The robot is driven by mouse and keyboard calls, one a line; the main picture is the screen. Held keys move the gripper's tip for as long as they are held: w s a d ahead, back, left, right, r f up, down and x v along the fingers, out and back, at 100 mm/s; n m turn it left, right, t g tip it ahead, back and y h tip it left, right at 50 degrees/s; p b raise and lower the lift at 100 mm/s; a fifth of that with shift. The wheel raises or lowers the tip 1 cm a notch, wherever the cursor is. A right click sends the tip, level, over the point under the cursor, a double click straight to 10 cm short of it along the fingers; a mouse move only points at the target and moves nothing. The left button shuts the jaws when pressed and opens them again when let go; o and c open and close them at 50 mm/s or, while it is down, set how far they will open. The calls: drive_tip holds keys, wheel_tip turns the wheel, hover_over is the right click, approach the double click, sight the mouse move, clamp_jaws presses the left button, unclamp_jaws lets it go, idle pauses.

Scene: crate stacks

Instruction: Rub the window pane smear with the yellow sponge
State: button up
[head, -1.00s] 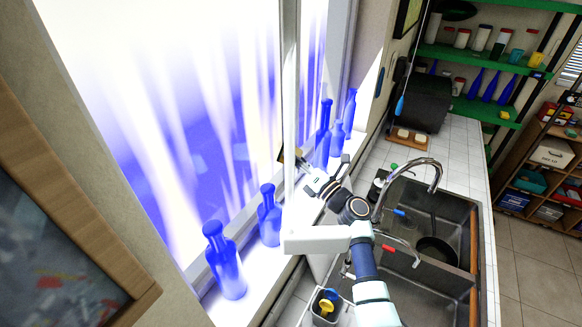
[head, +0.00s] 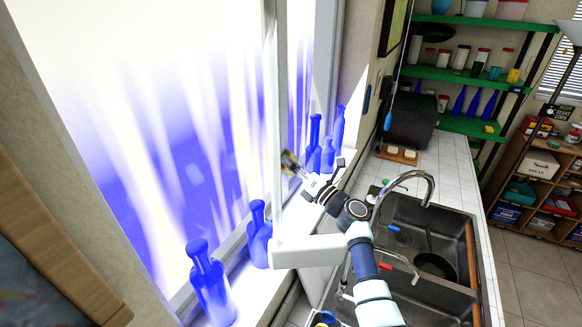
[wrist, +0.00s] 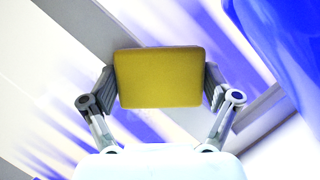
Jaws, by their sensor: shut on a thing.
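My gripper (wrist: 160,88) is shut on the yellow sponge (wrist: 160,78), with a finger on each side of it in the wrist view. In the head view the sponge (head: 289,162) is small and dark yellow at the tip of my gripper (head: 298,172), close to the window's white upright frame bar (head: 273,120). Whether it touches the bar or the glass cannot be told. The window pane (head: 150,110) shows blue and white streaks. I cannot tell a smear apart from these streaks.
Blue bottles stand on the sill, two nearer (head: 210,285) and several farther (head: 327,155), close to my gripper. A sink (head: 400,240) with a tall curved faucet (head: 425,185) lies to the right. Green shelves (head: 465,78) stand at the back.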

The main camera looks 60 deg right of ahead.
sight(284, 169)
drive_tip(key=shift+r, duration=0.55)
drive_tip(key=a+p, duration=0.2)
drive_tip(key=p, duration=0.1)
drive_tip(key=shift+r, duration=0.15)
drive_tip(key=shift+w+a+p, duration=0.1)
drive_tip(key=shift+a+p, duration=0.3)
drive_tip(key=shift+p, duration=0.25)
drive_tip(key=shift+a+f, duration=0.3)
drive_tip(key=shift+a, duration=0.15)
drive_tip(key=shift+w+a+r+p, duration=0.1)
drive_tip(key=shift+a+r+p, duration=0.2)
drive_tip(key=shift+p, duration=0.6)
drive_tip(key=shift+a+r+p, duration=0.1)
drive_tip(key=shift+r+p, duration=0.1)
drive_tip(key=shift+p, duration=0.45)
drive_tip(key=shift+d+r, duration=0.25)
drive_tip(key=shift+d, duration=0.2)
drive_tip(key=shift+d+f+b, duration=0.25)
drive_tip(key=shift+d+b, duration=0.15)
drive_tip(key=shift+b, duration=0.45)
drive_tip(key=shift+d+b, duration=0.95)
drive_tip(key=shift+b, duration=0.05)
drive_tip(key=shift+s+d+r+b, duration=0.25)
drive_tip(key=shift+d+b, duration=0.1)
drive_tip(key=shift+d, duration=0.15)
